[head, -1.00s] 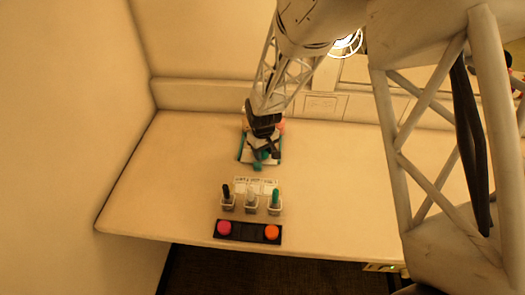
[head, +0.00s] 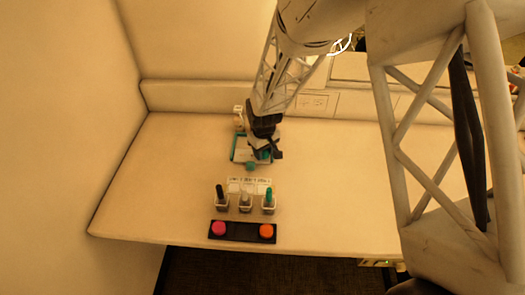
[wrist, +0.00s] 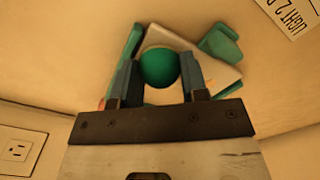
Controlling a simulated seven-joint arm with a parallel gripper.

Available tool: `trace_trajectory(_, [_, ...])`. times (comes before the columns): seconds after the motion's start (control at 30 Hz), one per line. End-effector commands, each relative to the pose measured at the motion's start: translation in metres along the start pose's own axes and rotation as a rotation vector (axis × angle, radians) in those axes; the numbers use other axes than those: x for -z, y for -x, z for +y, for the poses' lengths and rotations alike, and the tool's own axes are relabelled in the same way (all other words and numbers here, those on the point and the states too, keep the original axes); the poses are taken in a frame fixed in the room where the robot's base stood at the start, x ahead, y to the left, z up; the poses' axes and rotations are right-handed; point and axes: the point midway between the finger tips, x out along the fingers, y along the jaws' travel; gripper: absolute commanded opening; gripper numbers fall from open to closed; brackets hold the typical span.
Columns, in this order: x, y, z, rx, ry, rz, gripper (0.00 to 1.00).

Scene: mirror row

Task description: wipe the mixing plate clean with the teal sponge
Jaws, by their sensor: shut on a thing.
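My gripper (wrist: 160,78) is shut on a rounded green-teal piece (wrist: 158,67), which I take to be the teal sponge. In the head view my gripper (head: 262,149) is low over the right part of the mixing plate, with some teal showing under it. The mixing plate (head: 240,154) is pale with teal edging, and it also shows in the wrist view (wrist: 222,75). A teal tab (head: 250,167) is at its front edge. My fingers and the held piece hide much of the plate, so I cannot tell any marks on it or whether the sponge touches it.
In front stand small holders with a dark (head: 220,192), a pale (head: 245,192) and a teal (head: 269,194) stick, with label cards (head: 249,183) behind. The table is clear at left and right.

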Motion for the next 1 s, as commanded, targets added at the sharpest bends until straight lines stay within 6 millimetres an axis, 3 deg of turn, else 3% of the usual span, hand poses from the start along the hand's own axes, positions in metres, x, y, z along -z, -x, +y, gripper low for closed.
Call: trace_trajectory(1.0, [0.019,-0.004,-0.02,0.001,0.001,-0.002,0.22])
